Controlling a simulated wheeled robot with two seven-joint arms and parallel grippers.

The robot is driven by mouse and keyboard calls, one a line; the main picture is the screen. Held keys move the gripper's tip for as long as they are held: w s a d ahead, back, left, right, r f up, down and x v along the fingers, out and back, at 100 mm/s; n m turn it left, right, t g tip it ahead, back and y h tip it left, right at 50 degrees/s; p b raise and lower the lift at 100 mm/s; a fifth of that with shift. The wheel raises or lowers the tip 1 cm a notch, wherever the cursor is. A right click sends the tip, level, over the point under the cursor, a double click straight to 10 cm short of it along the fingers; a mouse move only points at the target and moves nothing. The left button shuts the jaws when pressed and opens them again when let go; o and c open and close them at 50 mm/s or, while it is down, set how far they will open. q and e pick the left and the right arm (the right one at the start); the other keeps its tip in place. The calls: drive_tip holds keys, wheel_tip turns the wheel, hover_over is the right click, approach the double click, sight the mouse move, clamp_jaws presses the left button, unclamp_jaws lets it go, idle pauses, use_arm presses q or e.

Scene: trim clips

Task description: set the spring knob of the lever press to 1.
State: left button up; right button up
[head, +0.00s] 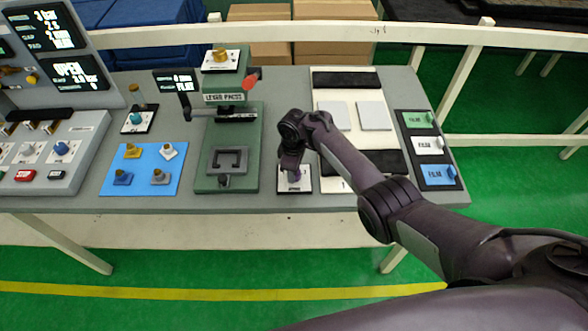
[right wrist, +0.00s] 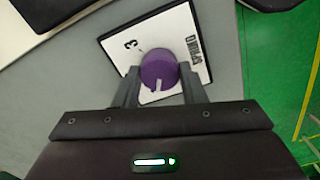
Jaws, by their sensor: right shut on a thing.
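The lever press (head: 248,150) is a green machine with a labelled head and a dark lever, near the middle of the bench. Its purple spring knob (right wrist: 158,66) stands on a small white, dark-edged plate (head: 304,187) to the right of the press. In the right wrist view the plate reads "SPRING" and shows a "3" left of the knob. The knob's white mark lies on its lower side there. Other digits are hidden or unclear. My right gripper (right wrist: 159,73) is shut on the knob, one finger on each side. My left gripper is not in view.
A blue tray (head: 146,188) with several small parts lies left of the press. A control console (head: 85,130) stands at the far left. A pale panel with black pads and a rack of "FILM" pieces (head: 433,148) lie to the right. A white rail (head: 300,33) runs behind the bench.

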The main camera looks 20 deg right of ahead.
drive_tip(key=shift+w+r, duration=0.1)
drive_tip(key=o, duration=1)
wheel_tip(320, 180, up, 8)
drive_tip(key=shift+f, duration=0.15)
